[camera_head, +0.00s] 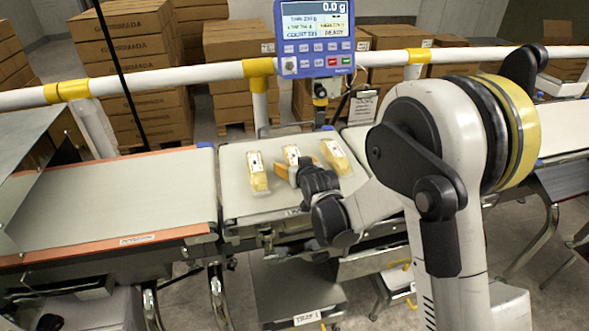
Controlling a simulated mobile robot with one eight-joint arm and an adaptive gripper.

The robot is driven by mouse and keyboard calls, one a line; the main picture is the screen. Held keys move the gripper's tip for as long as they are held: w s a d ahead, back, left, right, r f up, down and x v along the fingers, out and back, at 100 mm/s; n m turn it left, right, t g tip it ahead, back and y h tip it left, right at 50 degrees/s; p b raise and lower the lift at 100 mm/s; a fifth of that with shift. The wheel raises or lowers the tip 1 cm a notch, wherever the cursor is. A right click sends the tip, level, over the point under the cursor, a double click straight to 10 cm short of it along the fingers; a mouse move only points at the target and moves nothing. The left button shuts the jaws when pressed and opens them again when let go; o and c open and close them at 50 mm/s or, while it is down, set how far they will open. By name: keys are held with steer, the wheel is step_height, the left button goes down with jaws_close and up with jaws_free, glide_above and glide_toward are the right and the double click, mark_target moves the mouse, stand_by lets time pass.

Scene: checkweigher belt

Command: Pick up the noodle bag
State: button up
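Three yellow bags with white labels lie in a row on the pale middle belt (232,193). The left bag (257,172) and the right bag (335,156) lie apart from my gripper. The middle bag (292,155) is partly hidden by my gripper (300,172), which is at its near end. All three look alike, and I cannot tell which is the noodle bag from print. My dark gripper's fingertips are hidden or too small to show whether they are apart or closed on the middle bag.
An empty left belt (120,200) adjoins the weighing belt. A tray (295,290) sits below. Stacked cartons (127,50) stand behind the rail.

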steer(key=shift+w+f, duration=0.1)
steer(key=shift+w, duration=0.15)
steer(key=c, duration=1.5)
